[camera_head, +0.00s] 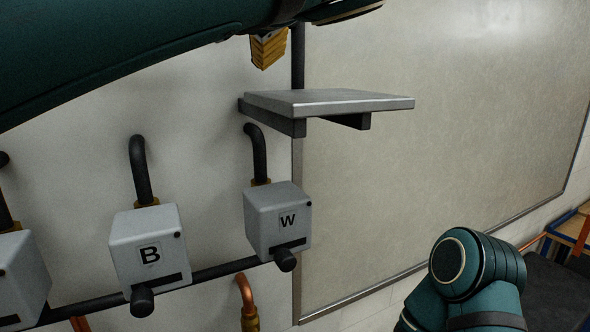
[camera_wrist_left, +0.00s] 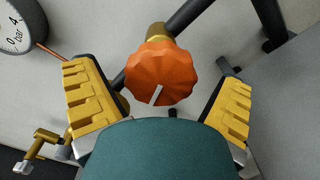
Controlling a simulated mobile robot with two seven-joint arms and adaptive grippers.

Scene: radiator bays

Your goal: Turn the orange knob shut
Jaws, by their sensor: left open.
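The orange knob (camera_wrist_left: 160,76) is round and ribbed, with a white mark on its face pointing down and slightly left in the left wrist view. It sits on a brass fitting (camera_wrist_left: 160,37) on a dark pipe. My left gripper (camera_wrist_left: 157,80) is open, with one yellow ridged finger on each side of the knob and a visible gap to each. In the head view one yellow fingertip of my left gripper (camera_head: 268,48) shows below my arm, and the knob is not visible. My right gripper is out of view; only part of that arm shows at lower right.
A grey shelf (camera_head: 330,101) juts from the wall below my left gripper. Boxes marked B (camera_head: 150,280) and W (camera_head: 263,225) hang on pipes lower left. In the left wrist view are a pressure gauge (camera_wrist_left: 14,25) and a brass valve (camera_wrist_left: 45,137). A large pale panel (camera_head: 450,110) fills the right.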

